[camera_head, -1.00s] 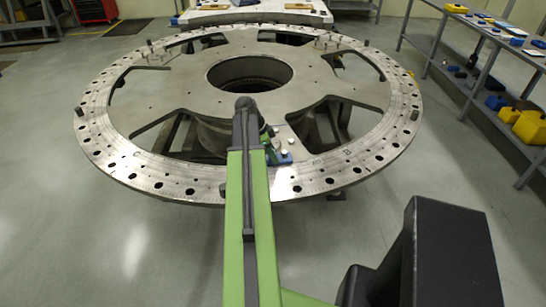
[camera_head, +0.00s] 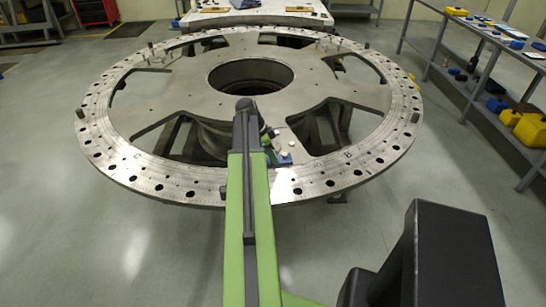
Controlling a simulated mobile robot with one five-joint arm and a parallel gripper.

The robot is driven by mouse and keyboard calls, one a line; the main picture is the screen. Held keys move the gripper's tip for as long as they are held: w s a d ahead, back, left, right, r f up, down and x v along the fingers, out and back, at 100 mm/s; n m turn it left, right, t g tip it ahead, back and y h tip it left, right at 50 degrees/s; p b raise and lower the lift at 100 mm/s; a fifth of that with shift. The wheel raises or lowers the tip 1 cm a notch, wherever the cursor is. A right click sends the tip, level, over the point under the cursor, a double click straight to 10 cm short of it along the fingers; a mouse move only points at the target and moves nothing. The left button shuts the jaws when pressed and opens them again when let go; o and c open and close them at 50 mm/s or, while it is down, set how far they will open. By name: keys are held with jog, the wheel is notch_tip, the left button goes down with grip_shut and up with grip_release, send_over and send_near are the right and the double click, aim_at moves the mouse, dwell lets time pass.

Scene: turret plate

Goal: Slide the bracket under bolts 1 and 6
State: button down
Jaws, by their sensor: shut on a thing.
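The large round turret plate (camera_head: 180,98) lies flat, with a ring of holes along its rim and a wide opening in its middle. My gripper (camera_head: 269,140) is at the near part of the plate, just right of my arm's end, and is mostly hidden by the arm. It is shut on a small piece that I take to be the bracket (camera_head: 285,159), which shows blue there. Small pale round parts lie just above it. They are too small to tell which bolts they are, and I cannot tell whether the bracket touches them.
Several short dark posts, one at the right (camera_head: 415,116), stand around the plate's rim. A shelf rack (camera_head: 478,62) with yellow and blue items is at the right. A workbench (camera_head: 255,17) stands behind the plate. The floor at left is clear.

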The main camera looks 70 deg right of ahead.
jog(key=shift+f, duration=0.1)
dwell(0.3)
jog(key=c, duration=0.8)
grip_release()
notch_tip(320, 180, up, 3)
jog(key=p, duration=0.3)
jog(key=shift+w, duration=0.1)
